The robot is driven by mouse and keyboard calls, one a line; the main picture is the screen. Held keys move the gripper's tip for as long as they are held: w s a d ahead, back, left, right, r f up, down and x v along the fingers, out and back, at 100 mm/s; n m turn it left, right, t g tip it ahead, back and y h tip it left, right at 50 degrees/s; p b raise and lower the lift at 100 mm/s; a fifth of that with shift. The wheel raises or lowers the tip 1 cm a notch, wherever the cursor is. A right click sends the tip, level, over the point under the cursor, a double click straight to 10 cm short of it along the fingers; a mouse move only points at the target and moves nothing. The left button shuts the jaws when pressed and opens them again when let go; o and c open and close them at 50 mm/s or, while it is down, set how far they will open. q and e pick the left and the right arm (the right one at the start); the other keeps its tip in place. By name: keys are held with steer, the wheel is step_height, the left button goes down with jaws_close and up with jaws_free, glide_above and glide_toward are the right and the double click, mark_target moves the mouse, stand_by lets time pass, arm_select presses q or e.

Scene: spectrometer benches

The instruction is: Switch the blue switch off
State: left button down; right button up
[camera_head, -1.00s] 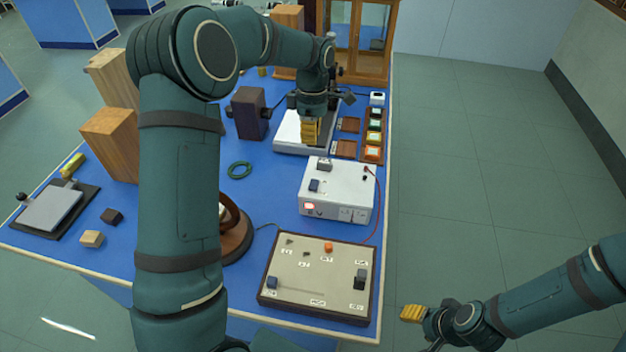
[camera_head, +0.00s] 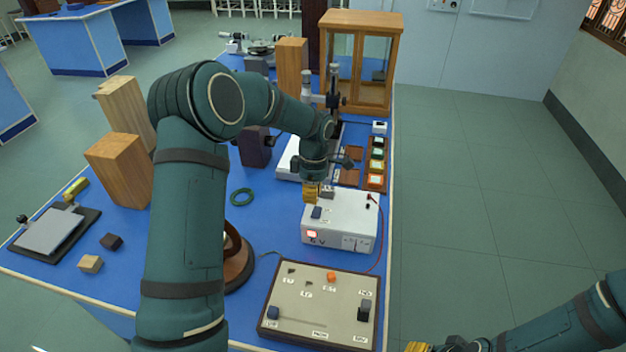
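The white power supply box (camera_head: 341,222) stands on the blue table, with a red lit indicator on its front. A small blue switch (camera_head: 316,212) sits on its top at the left; its on or off position is too small to tell. My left gripper (camera_head: 311,193) points down with its yellow fingertips just behind the switch, at the box's left top edge. The fingers look shut, with no gap and nothing held. I cannot tell whether they touch the box. My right gripper (camera_head: 418,347) is at the bottom edge, mostly cut off, clear of the table.
A beige panel (camera_head: 318,308) with another blue-dark knob (camera_head: 273,312), an orange button and a black switch lies in front of the box. A red cable (camera_head: 382,235) runs along the right side.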

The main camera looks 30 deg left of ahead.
mark_target(312, 214)
arm_select(q)
steer(key=shift+s+d+f, duration=0.1)
steer(key=shift+s+f, duration=0.05)
steer(key=shift+f, duration=0.9)
steer(key=shift+s+f, duration=0.1)
steer(key=shift+f, duration=0.9)
